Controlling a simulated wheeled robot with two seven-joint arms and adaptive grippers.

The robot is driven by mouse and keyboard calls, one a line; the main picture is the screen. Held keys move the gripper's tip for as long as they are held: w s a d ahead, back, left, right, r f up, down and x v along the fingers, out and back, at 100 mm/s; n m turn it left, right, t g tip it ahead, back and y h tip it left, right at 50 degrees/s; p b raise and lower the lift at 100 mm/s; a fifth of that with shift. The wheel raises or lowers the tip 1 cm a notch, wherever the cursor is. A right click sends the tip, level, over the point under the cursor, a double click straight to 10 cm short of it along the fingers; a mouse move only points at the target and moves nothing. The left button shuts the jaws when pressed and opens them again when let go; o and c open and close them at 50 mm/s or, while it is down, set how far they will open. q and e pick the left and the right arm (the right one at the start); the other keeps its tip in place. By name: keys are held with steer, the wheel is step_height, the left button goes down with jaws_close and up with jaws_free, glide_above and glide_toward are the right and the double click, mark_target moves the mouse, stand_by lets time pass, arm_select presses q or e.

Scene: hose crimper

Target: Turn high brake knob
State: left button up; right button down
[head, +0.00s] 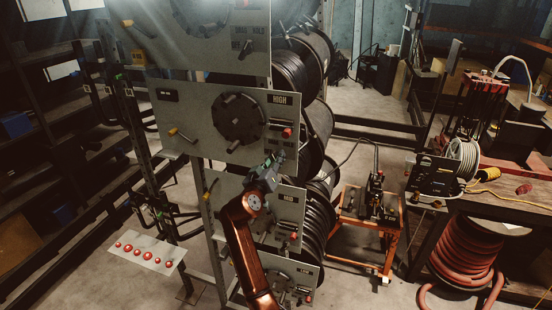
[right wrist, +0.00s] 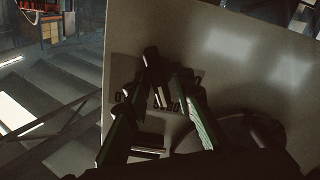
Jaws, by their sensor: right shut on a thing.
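The HIGH panel (head: 205,118) is a grey plate with a dark round wheel, a HIGH label and a red-tipped control (head: 287,132) at its right side. My right gripper (head: 277,158) is at the lower right part of this panel. The lighting is dim, and the fingers hide part of the knob. My left gripper is not in view.
The MID panel (head: 289,205) sits below, close to my right arm. Black hose reels (head: 318,125) stand behind the panels. An orange cart (head: 350,232) and a workbench (head: 500,208) stand to the right. A plate with several red buttons (head: 148,252) is at lower left.

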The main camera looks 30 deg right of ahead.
steer(key=shift+n, duration=0.3)
steer(key=c, duration=2)
jaws_free()
steer(key=shift+a, duration=0.1)
steer(key=v, duration=1.2)
